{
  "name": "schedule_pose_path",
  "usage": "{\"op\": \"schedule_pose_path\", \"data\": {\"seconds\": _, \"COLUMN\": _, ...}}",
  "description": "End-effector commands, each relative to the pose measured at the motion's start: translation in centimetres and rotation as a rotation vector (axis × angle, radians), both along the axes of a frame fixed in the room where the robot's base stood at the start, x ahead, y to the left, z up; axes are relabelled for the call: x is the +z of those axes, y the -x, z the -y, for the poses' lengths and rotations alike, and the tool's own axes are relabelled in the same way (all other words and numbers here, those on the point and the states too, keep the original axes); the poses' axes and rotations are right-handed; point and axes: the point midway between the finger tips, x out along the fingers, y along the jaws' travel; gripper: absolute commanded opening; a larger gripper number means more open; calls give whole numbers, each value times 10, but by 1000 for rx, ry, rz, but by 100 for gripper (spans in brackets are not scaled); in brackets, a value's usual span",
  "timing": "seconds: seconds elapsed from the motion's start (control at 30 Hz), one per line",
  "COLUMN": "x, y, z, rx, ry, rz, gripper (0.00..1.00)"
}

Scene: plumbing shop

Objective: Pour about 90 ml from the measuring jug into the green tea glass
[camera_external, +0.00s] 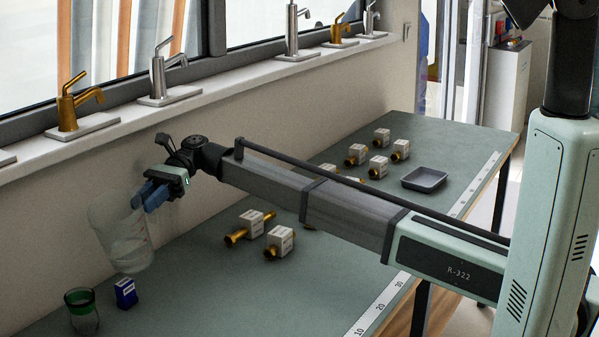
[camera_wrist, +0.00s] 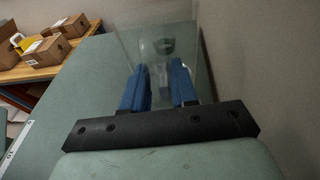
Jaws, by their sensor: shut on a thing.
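The measuring jug (camera_external: 123,236) is clear with faint markings. My gripper (camera_external: 143,195) is shut on it and holds it above the left end of the bench, slightly tilted. In the wrist view the jug (camera_wrist: 165,50) shows between and beyond the blue fingers of my gripper (camera_wrist: 158,88). The green tea glass (camera_external: 82,312) stands on the bench in the external view, below and to the left of the jug. The jug and the glass are apart. I cannot make out the liquid level in the jug, and no stream shows. The glass is not visible in the wrist view.
A small blue box (camera_external: 125,293) stands just right of the glass. Brass fittings with white tags (camera_external: 279,241) and a dark tray (camera_external: 424,179) sit farther along the bench (camera_external: 200,300). The wall and a sill with taps (camera_external: 78,103) run behind. Cardboard boxes (camera_wrist: 45,52) show in the wrist view.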

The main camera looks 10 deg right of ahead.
Motion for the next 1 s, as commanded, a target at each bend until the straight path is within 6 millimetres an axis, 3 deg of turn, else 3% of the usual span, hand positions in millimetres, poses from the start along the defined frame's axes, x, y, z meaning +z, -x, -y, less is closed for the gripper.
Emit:
{"op": "schedule_pose_path", "data": {"seconds": 0.87, "x": 58, "y": 52, "z": -43, "rx": 0, "ry": 358, "rz": 450, "gripper": 0}}
{"op": "schedule_pose_path", "data": {"seconds": 1.0, "x": 50, "y": 58, "z": -47, "rx": 1, "ry": 415, "rz": 516, "gripper": 0}}
